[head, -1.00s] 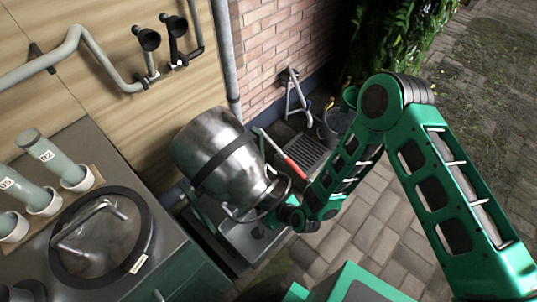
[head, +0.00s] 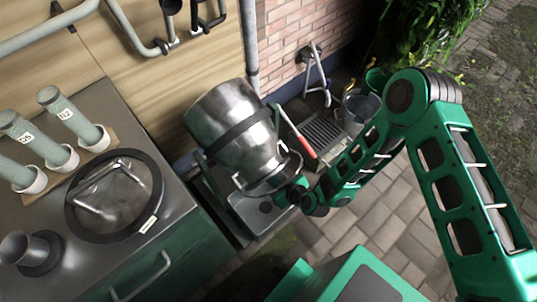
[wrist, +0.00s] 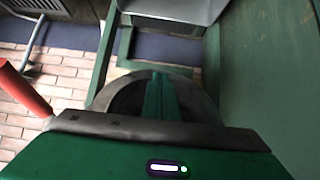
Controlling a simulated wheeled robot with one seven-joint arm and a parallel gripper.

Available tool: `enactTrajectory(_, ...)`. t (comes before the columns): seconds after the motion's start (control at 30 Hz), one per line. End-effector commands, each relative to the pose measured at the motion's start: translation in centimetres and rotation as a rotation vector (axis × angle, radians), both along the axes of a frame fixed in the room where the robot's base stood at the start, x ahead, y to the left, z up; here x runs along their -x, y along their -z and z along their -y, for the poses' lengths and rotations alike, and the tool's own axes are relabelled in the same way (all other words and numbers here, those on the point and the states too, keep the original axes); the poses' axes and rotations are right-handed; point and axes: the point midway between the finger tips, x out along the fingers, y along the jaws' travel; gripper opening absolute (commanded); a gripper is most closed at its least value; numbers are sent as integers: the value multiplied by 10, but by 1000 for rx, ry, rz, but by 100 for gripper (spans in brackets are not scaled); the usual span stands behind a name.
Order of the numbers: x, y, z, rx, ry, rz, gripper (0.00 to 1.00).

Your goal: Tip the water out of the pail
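A grey pail (head: 360,103) stands on the ground near the brick wall, partly behind my arm; I cannot make out the water in it. A large metal churn (head: 232,130) with a dark band lies tilted in a green stand, its mouth toward the lower right. My gripper (head: 284,190) is by the churn's mouth, well left of the pail. In the wrist view, green finger parts (wrist: 160,100) show in front of a dark grey curved piece. The fingertips are too hidden to tell open or shut, or whether they touch the churn. The pail is not recognisable there.
A drain grate (head: 325,130) and a red-handled tool (head: 300,136) lie between churn and pail. A tap pipe (head: 318,75) is on the brick wall. A metal counter with a round lid (head: 115,192) fills the left. Paving (head: 380,235) at the lower right is open.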

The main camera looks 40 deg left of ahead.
Motion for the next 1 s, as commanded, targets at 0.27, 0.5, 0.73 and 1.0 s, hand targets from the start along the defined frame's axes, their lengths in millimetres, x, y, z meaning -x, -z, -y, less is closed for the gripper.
enactTrajectory(0.27, 3, -32, 40, 2, 2, -3, 0)
enactTrajectory(0.5, 5, -54, 67, 1, 2, -2, 0)
enactTrajectory(0.73, 6, -61, 75, 0, 0, -2, 0)
enactTrajectory(1.0, -1, -65, 76, 1, 3, -2, 0)
